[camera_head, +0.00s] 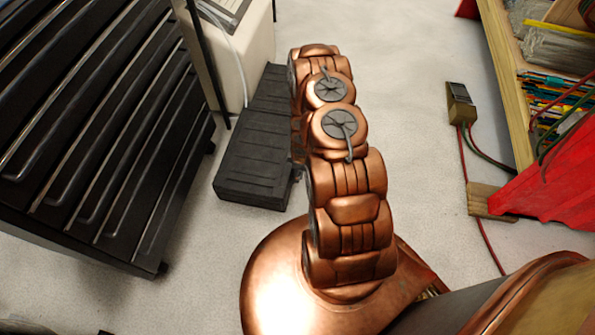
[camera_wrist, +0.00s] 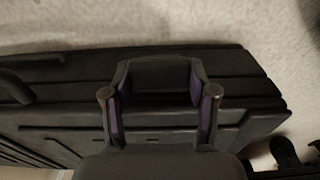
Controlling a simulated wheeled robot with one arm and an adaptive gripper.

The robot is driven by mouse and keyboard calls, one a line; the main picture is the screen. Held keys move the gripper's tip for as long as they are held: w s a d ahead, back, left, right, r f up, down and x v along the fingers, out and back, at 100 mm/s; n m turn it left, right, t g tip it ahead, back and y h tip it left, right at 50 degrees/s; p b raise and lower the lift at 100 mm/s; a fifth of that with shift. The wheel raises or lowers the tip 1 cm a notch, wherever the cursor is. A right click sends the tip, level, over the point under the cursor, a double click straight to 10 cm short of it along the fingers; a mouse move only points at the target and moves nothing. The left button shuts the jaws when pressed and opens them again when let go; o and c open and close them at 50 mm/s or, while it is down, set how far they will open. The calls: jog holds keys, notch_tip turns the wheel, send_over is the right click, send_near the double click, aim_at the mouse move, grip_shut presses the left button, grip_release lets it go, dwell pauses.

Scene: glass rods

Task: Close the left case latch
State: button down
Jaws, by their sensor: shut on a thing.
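The black case (camera_head: 255,150) lies on the floor at the centre left in the head view, partly hidden behind my copper arm. In the wrist view, the long dark case (camera_wrist: 250,85) runs across the picture. My gripper (camera_wrist: 158,82) is over it, with purple pads inside its fingers. The fingers are apart and shut on a dark block-like part between them. That part blends with the case, and I cannot tell whether it is the left latch. My gripper is hidden behind my arm in the head view.
A black drawer cabinet (camera_head: 100,130) with bar handles stands at the left. A cream box (camera_head: 240,55) stands behind the case. At the right are a wooden-edged shelf (camera_head: 505,90), a red object (camera_head: 555,180) and cables. Pale floor (camera_head: 420,120) is open between.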

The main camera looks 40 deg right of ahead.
dwell(0.3)
jog(key=shift+c, duration=1.6)
grip_release()
jog(key=shift+r, duration=0.1)
jog(key=r, duration=0.6)
jog(key=shift+s+d, duration=0.15)
jog(key=shift+d, duration=0.05)
jog(key=shift+d+r, duration=0.15)
jog(key=shift+r, duration=0.5)
jog(key=shift+s+r, duration=0.2)
jog(key=shift+r, duration=2)
jog(key=shift+f, duration=0.1)
